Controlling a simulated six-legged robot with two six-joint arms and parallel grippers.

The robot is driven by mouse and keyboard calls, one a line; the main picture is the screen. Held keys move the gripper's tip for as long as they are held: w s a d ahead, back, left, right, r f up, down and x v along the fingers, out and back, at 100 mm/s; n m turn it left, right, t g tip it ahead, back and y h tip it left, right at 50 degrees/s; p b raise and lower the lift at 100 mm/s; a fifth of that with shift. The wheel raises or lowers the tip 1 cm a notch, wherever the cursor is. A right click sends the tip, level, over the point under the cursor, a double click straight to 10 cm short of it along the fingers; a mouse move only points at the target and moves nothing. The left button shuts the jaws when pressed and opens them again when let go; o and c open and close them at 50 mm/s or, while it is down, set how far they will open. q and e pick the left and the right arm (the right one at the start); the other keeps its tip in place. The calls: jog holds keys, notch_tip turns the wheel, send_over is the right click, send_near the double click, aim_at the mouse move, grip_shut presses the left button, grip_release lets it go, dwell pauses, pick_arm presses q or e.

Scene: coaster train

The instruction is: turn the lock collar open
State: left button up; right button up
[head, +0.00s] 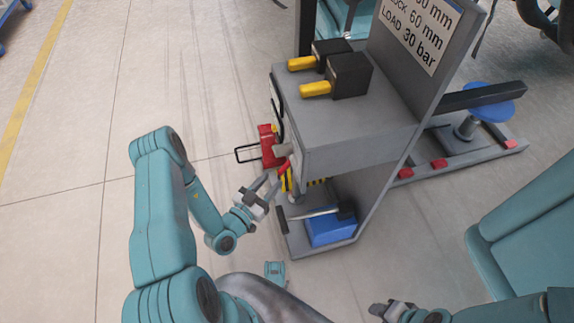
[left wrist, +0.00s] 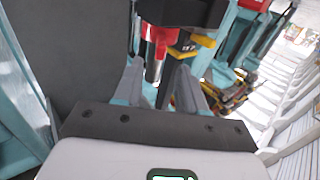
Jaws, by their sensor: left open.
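A red fitting with a grey cylindrical part (head: 282,151) shows on the left side of the grey cart in the head view. I cannot tell which part is the lock collar. My left gripper (head: 268,183) is open just below the fitting, its fingers pointing up at it. In the left wrist view the left gripper (left wrist: 158,82) has the rod's lower end showing between its fingers; contact is unclear. My right gripper (head: 385,309) is low in the head view, away from the cart.
The grey cart (head: 360,135) carries two black blocks with yellow handles (head: 316,88) and a sign panel (head: 420,35). A blue box (head: 330,228) sits on its lower shelf. A blue stool (head: 485,100) stands behind. The floor to the left is clear.

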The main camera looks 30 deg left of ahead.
pick_arm(q)
jog(key=w+b, duration=0.2)
jog(key=w, duration=0.7)
jog(key=shift+d, duration=0.2)
jog(key=shift+c, duration=0.3)
grip_shut()
